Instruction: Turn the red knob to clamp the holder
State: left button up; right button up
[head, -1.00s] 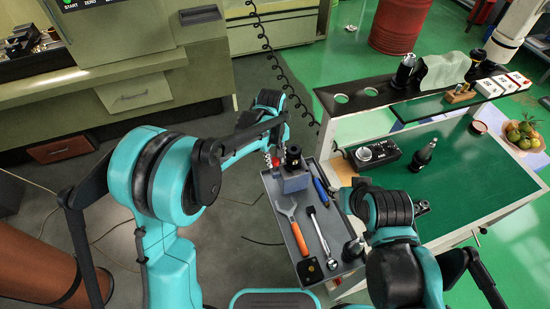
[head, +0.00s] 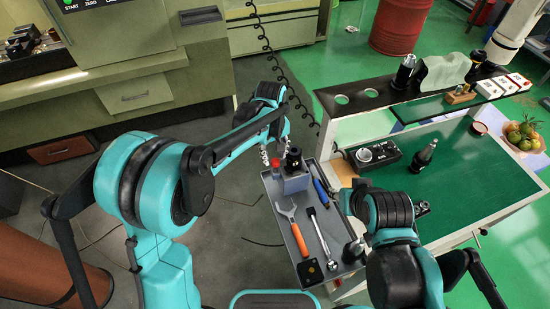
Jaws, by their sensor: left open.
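The red knob (head: 276,163) is on the left side of the grey holder block (head: 294,183), which stands at the far end of the grey tray (head: 333,270). A black tool holder (head: 293,160) stands upright in the block. My left gripper (head: 275,152) is open at the knob, with one fingertip to its left and the other behind it, near the black tool holder. I cannot tell whether a finger touches the knob.
An orange-handled wrench (head: 294,226), a ratchet (head: 319,232) and a blue-handled tool (head: 321,190) lie in the tray. A coiled cable hangs behind my left gripper.

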aim_at(273, 162)
pick_arm(q)
jog(key=r, duration=0.5)
jog(key=shift+a+r, duration=0.1)
jog(key=shift+a, duration=0.1)
jog(key=shift+s+a, duration=0.1)
jog(key=s+a+m+t+b, duration=0.35)
jog(key=s+a+b, duration=0.25)
jog(key=s+a, duration=0.45)
jog(key=s+a+f+m+t+b, duration=0.1)
jog(key=s+a+f+t+b, duration=0.2)
jog(key=s+a+f, duration=0.3)
jog(key=shift+s+a+m+y+b, duration=0.35)
jog(key=shift+s+a+b, duration=0.2)
jog(key=shift+s, duration=0.65)
